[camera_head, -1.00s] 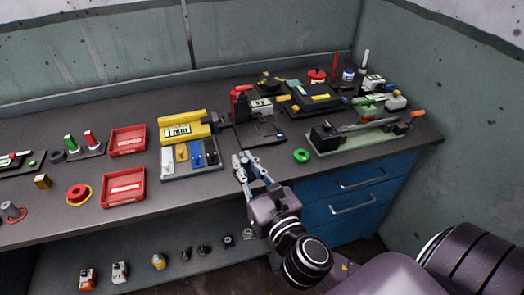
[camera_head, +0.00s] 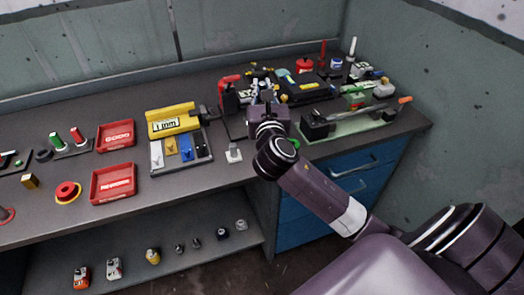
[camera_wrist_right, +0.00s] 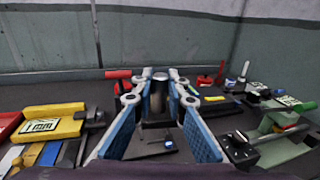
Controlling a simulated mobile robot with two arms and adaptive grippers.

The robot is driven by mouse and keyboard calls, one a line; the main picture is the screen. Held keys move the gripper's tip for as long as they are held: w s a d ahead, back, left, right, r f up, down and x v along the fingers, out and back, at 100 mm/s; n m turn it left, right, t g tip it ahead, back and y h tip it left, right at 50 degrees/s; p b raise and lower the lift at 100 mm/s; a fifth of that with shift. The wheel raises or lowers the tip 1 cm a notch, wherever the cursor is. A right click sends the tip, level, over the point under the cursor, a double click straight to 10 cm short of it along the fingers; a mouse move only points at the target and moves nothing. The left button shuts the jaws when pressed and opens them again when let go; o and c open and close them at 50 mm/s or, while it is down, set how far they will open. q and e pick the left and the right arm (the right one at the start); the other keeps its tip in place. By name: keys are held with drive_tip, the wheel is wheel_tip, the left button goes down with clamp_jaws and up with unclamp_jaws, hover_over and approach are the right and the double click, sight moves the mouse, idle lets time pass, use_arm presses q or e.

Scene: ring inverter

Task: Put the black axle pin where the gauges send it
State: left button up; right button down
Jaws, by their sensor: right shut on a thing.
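My right gripper (camera_head: 262,82) is over the back part of the bench, beside the red-handled gauge stand (camera_head: 229,83). In the right wrist view its fingers (camera_wrist_right: 158,90) are shut on a dark grey upright cylinder (camera_wrist_right: 159,98), which looks like the black axle pin. A flat dark base with a small display (camera_wrist_right: 170,144) shows below it. The yellow gauge (camera_head: 173,122) with a display lies left of the gripper. It also shows in the wrist view (camera_wrist_right: 52,112). Two red labelled trays (camera_head: 115,148) (camera_head: 113,199) stand further left. My left gripper is not in view.
A tray with white, yellow, blue and black parts (camera_head: 211,157) lies before the yellow gauge. A green-based fixture (camera_head: 338,129) stands at right, with cluttered tools behind it. A small white piece (camera_head: 233,152) is near the front edge. The lower shelf (camera_head: 130,245) holds several small items.

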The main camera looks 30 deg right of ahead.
wheel_tip(320, 180, down, 16)
drive_tip(key=b, duration=0.2)
drive_tip(key=shift+b, duration=0.35)
drive_tip(key=shift+f, duration=1.75)
drive_tip(key=shift+f, duration=0.15)
drive_tip(key=c, duration=1.9)
unclamp_jaws()
drive_tip(key=shift+c, duration=0.2)
drive_tip(key=shift+f+b, duration=0.1)
drive_tip(key=shift+b, duration=0.2)
